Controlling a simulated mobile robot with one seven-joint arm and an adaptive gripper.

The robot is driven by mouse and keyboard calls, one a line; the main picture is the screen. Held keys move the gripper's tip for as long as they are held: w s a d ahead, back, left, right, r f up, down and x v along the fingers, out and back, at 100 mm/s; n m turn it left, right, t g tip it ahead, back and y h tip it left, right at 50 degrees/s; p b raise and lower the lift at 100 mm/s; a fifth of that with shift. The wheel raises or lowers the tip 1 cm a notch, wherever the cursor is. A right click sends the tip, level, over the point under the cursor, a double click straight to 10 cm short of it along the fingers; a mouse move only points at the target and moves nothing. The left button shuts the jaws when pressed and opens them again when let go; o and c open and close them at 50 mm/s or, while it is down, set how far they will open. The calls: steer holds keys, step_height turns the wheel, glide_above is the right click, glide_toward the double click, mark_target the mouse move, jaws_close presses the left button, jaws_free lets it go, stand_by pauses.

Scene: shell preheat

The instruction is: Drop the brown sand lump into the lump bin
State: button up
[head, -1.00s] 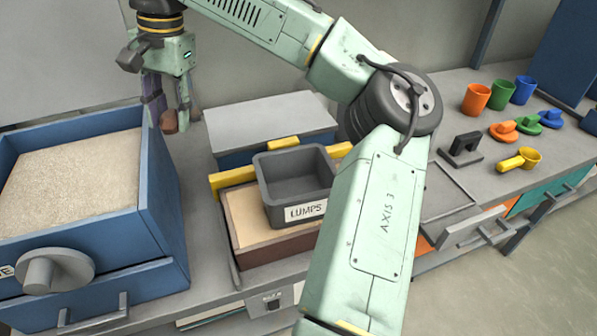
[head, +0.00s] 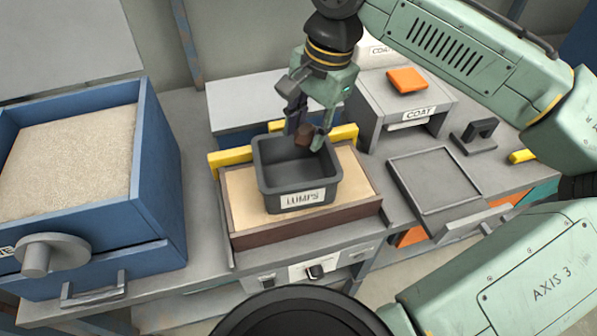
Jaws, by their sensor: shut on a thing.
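My gripper (head: 305,140) is shut on a brown sand lump (head: 304,135). It holds the lump over the back right part of the lump bin (head: 268,183), near the bin's back wall. The lump bin is a dark grey open box with a "LUMPS" label on its front. The part of its floor that shows looks empty. I cannot tell exactly how high the lump is above the rim.
The bin stands on a sand-coloured bed in a brown frame (head: 270,234) with yellow bars (head: 232,158). A blue box of sand (head: 75,150) is at left. A "COAT" stand (head: 415,105) and a dark grey tray (head: 437,180) are at right.

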mark_target(307, 146)
steer(key=shift+f+b, duration=2.05)
steer(key=shift+f, duration=0.35)
steer(key=shift+r, duration=0.1)
steer(key=o, duration=1.3)
steer(key=r, duration=0.4)
steer(key=d+r, duration=0.1)
steer(key=r, duration=0.3)
steer(key=d+r, duration=0.1)
steer(key=r, duration=0.2)
steer(key=shift+s+r, duration=0.1)
steer(key=shift+r, duration=0.3)
